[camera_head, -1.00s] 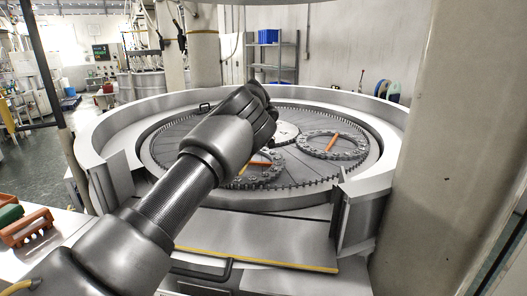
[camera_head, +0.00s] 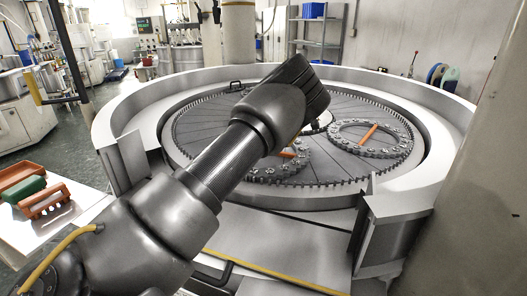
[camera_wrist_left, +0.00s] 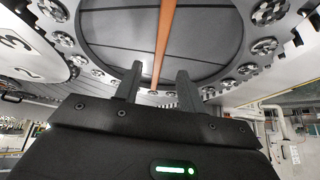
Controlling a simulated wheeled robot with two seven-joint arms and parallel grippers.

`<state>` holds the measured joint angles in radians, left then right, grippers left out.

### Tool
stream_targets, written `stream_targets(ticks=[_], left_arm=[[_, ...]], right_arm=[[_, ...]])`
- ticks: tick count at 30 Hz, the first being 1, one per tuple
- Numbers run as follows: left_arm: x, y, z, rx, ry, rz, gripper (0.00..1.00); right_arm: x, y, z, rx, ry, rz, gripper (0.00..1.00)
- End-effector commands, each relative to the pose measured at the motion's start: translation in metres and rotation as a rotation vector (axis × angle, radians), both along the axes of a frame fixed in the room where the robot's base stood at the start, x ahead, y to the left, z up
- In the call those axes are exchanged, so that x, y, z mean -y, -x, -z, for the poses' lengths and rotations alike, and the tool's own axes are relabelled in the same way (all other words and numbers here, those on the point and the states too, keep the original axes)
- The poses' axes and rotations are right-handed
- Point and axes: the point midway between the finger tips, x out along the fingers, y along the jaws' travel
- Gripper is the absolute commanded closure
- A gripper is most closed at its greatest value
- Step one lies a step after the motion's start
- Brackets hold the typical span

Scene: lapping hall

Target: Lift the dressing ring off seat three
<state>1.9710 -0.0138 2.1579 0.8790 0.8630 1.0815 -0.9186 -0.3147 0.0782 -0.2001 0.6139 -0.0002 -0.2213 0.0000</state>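Two dressing rings with orange bars lie on the round lapping plate in the head view: a fully visible right ring (camera_head: 372,153) and a nearer ring (camera_head: 279,174) partly hidden behind my left arm. My left gripper (camera_wrist_left: 158,82) points at a studded ring (camera_wrist_left: 228,78) with an orange bar (camera_wrist_left: 166,30) in the left wrist view. Its two fingers are apart, with the bar between them in the picture; contact cannot be told. In the head view its fingertips are hidden behind the wrist. A pale disc (camera_wrist_left: 30,52) numbered 3 and 2 shows at left. My right gripper is out of view.
A toothed rim and a raised grey wall (camera_head: 135,105) surround the plate. A thick pale column (camera_head: 480,190) stands close at the right. A white table (camera_head: 85,205) with red and green blocks is at the left.

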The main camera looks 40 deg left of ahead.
Motion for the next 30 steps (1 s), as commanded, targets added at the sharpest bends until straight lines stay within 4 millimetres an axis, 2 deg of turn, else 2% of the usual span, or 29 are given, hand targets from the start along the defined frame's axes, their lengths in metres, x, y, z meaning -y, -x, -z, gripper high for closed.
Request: stream_targets(ticks=[3,7,12,16,25,30], left_arm=[[-0.002,0.000,0.001,0.003,-0.002,0.000,0.60],[-0.006,0.000,0.004,0.002,-0.002,-0.003,0.60],[-0.021,0.000,0.023,-0.001,-0.001,-0.004,0.60],[-0.028,0.002,0.039,0.000,0.000,-0.002,0.60],[-0.031,0.003,0.045,0.003,-0.001,-0.002,0.60],[-0.031,0.003,0.045,0.003,-0.001,-0.002,0.81]], right_arm=[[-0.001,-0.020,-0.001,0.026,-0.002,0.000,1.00],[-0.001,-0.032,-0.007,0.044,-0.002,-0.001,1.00],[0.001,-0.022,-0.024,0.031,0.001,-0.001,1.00],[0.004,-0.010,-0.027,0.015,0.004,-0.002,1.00],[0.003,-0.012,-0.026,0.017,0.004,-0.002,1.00],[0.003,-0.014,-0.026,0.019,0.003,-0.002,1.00]])
